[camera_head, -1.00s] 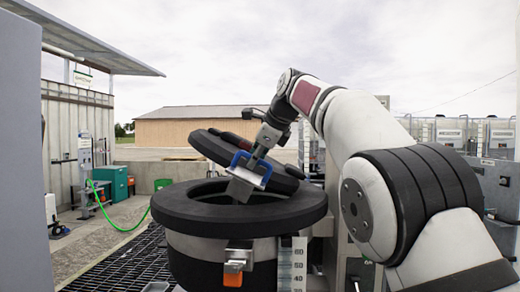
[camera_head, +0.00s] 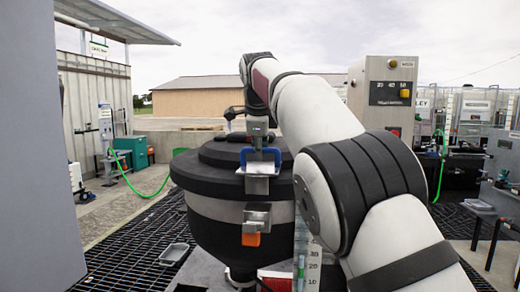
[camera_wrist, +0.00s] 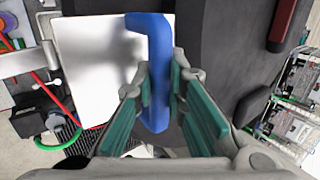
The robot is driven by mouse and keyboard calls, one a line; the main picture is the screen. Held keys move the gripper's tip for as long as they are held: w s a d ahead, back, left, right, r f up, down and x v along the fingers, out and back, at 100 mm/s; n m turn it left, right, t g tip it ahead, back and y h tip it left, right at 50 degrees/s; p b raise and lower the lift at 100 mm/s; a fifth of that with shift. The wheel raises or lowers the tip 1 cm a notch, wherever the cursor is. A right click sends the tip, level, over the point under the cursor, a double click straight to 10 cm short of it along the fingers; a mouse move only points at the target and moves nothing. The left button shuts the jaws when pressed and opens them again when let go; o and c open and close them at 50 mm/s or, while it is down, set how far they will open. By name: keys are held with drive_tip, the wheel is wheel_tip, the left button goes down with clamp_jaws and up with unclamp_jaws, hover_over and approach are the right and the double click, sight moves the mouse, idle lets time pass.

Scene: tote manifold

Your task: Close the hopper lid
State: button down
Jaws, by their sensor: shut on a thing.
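The hopper (camera_head: 228,235) is a dark round vessel with a pale band under its rim. Its black lid (camera_head: 217,155) lies level on the rim in the head view, with no gap that I can see. A blue handle (camera_head: 262,153) with a metal hasp plate (camera_head: 257,184) is at the lid's front edge. A metal latch (camera_head: 257,215) with an orange part sits on the hopper just below the plate. My gripper (camera_wrist: 159,85) is shut on the blue handle in the wrist view, its green-padded fingers on both sides. In the head view my arm hides the lid's right side.
A control box (camera_head: 383,95) on a post stands behind my arm at the right. A small grey tray (camera_head: 174,254) lies on the dark floor grating (camera_head: 125,265) at the left. A grey panel (camera_head: 35,160) fills the left edge.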

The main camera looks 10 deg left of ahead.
drive_tip(key=shift+f, duration=0.35)
drive_tip(key=c, duration=1.6)
unclamp_jaws()
drive_tip(key=shift+a, duration=0.1)
drive_tip(key=shift+r, duration=0.1)
drive_tip(key=v, duration=0.7)
drive_tip(key=shift+r, duration=0.2)
drive_tip(key=shift+s, duration=0.15)
